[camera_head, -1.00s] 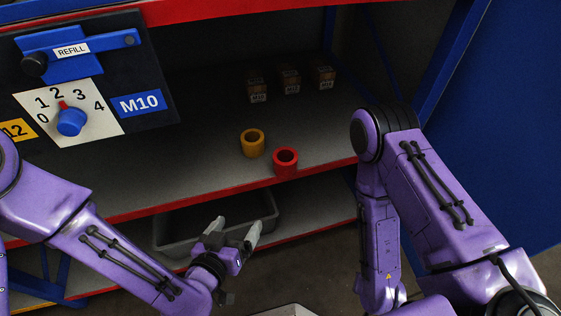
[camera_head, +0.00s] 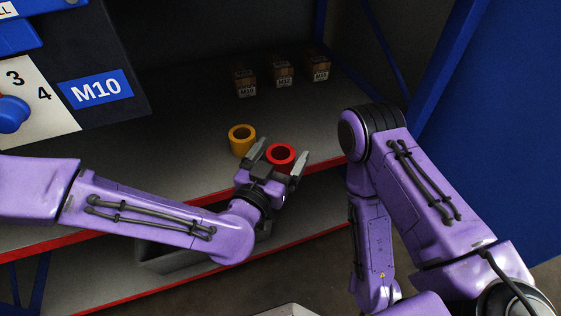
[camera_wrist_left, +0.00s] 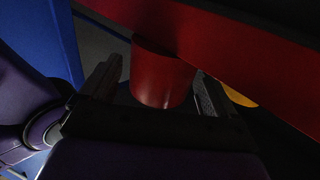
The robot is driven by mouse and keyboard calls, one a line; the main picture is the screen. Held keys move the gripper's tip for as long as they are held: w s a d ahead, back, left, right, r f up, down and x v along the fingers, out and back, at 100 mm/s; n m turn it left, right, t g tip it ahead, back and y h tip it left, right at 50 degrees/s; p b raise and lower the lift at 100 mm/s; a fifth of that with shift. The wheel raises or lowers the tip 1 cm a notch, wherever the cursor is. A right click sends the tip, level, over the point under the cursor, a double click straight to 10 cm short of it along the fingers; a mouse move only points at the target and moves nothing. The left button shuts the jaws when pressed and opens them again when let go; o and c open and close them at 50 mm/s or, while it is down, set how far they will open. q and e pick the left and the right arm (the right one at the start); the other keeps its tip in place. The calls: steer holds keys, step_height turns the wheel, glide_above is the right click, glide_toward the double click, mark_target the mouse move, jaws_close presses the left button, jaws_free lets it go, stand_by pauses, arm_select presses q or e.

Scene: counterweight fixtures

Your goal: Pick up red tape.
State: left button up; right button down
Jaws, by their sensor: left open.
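The red tape (camera_head: 281,155) is a short hollow roll standing upright near the front edge of the shelf. My left gripper (camera_head: 278,160) is open, and in the head view its two fingers appear on either side of the roll. The left wrist view also shows the red tape (camera_wrist_left: 160,78) between the open fingers (camera_wrist_left: 158,88), partly hidden by the red shelf edge. I see no clear contact, and cannot tell whether the fingers reach fully around it. My right arm shows at the right, but its gripper is out of view.
A yellow-orange tape roll (camera_head: 242,139) stands close left of the red one. Several small labelled boxes (camera_head: 282,72) sit farther back. The red shelf edge (camera_head: 215,197) runs below my left gripper. A grey bin (camera_head: 165,257) is on the lower level. A dial panel (camera_head: 35,100) stands left.

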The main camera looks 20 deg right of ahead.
arm_select(q)
steer(key=shift+w+d, duration=0.15)
steer(key=c, duration=1.1)
steer(key=shift+r, duration=0.1)
